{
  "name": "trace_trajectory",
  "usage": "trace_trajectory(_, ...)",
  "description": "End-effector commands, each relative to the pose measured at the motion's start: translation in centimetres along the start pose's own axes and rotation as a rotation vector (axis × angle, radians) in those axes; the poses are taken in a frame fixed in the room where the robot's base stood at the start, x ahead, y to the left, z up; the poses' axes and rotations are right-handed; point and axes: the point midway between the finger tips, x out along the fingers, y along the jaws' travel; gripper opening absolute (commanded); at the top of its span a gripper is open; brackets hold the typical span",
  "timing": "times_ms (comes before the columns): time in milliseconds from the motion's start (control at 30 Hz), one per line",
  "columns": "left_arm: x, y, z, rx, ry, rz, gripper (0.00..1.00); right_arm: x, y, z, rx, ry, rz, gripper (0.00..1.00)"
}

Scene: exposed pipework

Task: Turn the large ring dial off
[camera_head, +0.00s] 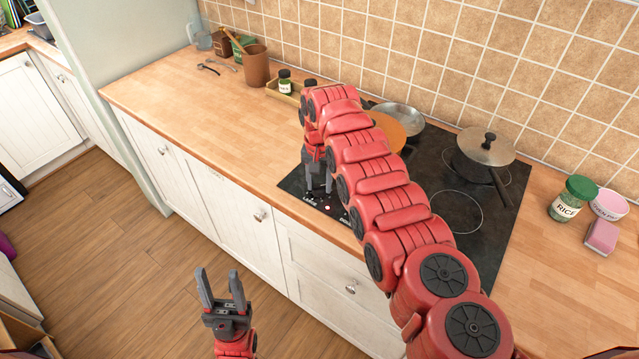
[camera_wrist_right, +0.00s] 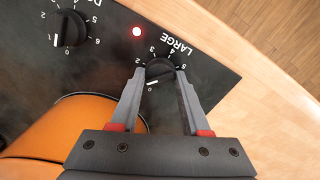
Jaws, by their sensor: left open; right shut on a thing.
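The large ring dial (camera_wrist_right: 160,70) is a black knob on the black hob panel, below the word LARGE in the right wrist view. A white mark shows at its lower left edge; the exact setting is hard to read. My right gripper (camera_wrist_right: 161,73) is shut on this dial, one finger on each side. In the head view my right gripper (camera_head: 318,188) points down at the hob's front left corner, and the dial is too small to make out. My left gripper (camera_head: 221,275) is open and empty, in front of the white cupboards.
A second dial (camera_wrist_right: 67,28) sits beside the large one, and a red light (camera_wrist_right: 137,31) glows between them. An orange pan (camera_head: 388,130) and a lidded pot (camera_head: 482,158) stand on the hob (camera_head: 455,210). The wooden counter (camera_head: 190,95) at left is mostly clear.

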Motion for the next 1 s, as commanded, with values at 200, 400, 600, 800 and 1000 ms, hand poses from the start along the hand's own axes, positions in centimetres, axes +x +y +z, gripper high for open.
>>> trace_trajectory(200, -1.9, 0.1, 0.3, 0.0, 0.0, 0.0, 0.5, 0.5, 0.0, 0.0, -0.144, -0.001, -0.001, 0.0)
trace_trajectory(400, -3.9, 0.2, 0.7, 0.0, 0.0, 0.0, 0.5, 0.7, 0.0, 0.0, -0.319, -0.002, -0.001, 0.0)
trace_trajectory(600, -5.1, 0.2, 0.9, 0.0, 0.0, 0.0, 0.5, 0.3, 0.0, 0.0, -0.481, 0.0, -0.001, 0.0)
trace_trajectory(800, -5.6, 0.3, 0.9, 0.0, 0.0, 0.0, 0.5, 0.2, 0.0, 0.0, -0.609, -0.001, 0.0, 0.0)
trace_trajectory(1000, -5.8, 0.3, 1.0, 0.0, 0.0, 0.0, 0.5, 0.1, 0.1, 0.1, -0.691, -0.002, 0.0, 0.0)
